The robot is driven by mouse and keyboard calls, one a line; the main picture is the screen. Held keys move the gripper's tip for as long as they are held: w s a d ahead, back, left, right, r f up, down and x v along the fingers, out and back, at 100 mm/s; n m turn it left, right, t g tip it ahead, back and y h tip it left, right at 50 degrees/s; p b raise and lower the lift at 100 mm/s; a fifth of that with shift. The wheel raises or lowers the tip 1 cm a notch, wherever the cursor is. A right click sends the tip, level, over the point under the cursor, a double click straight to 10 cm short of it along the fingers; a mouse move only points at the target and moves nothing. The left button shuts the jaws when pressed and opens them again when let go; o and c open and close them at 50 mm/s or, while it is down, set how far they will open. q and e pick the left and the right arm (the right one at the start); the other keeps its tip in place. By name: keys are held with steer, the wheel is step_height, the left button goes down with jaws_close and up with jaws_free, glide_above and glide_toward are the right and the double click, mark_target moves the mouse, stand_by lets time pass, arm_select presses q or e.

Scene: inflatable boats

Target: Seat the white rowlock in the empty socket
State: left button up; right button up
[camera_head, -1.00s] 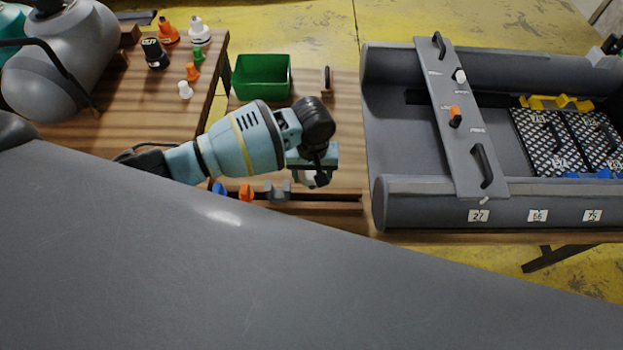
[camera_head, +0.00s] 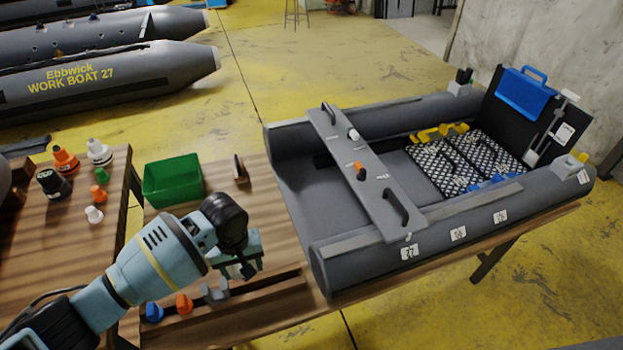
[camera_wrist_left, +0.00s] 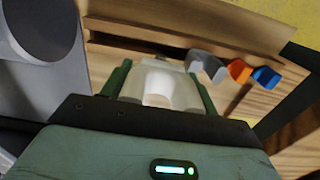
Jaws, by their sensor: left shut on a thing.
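My left gripper (camera_head: 240,268) is shut on the white rowlock, held above the wooden bench beside the rack. In the left wrist view the white rowlock (camera_wrist_left: 160,88) is between the two green fingers; its lower part is hidden by the gripper body. The gripper hides the rowlock in the head view. The grey boat (camera_head: 345,265) lies to the right of the gripper. Pale blocks stand on its far tube (camera_head: 460,88) and near tube (camera_head: 569,166), with small coloured parts on them. I cannot tell which socket is empty. My right gripper is not in view.
Blue (camera_head: 153,312), orange (camera_head: 184,303) and grey (camera_head: 215,292) rowlocks stand in a wooden rack in front of the gripper. A green bin (camera_head: 172,182) stands behind it. A grey thwart board (camera_head: 370,180) with handles crosses the boat. Several caps stand on the left table.

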arm_select(q)
steer(key=s+a+r+m, duration=0.3)
steer(key=s+a, duration=0.5)
steer(key=s, duration=0.4)
steer(key=shift+r, duration=0.6)
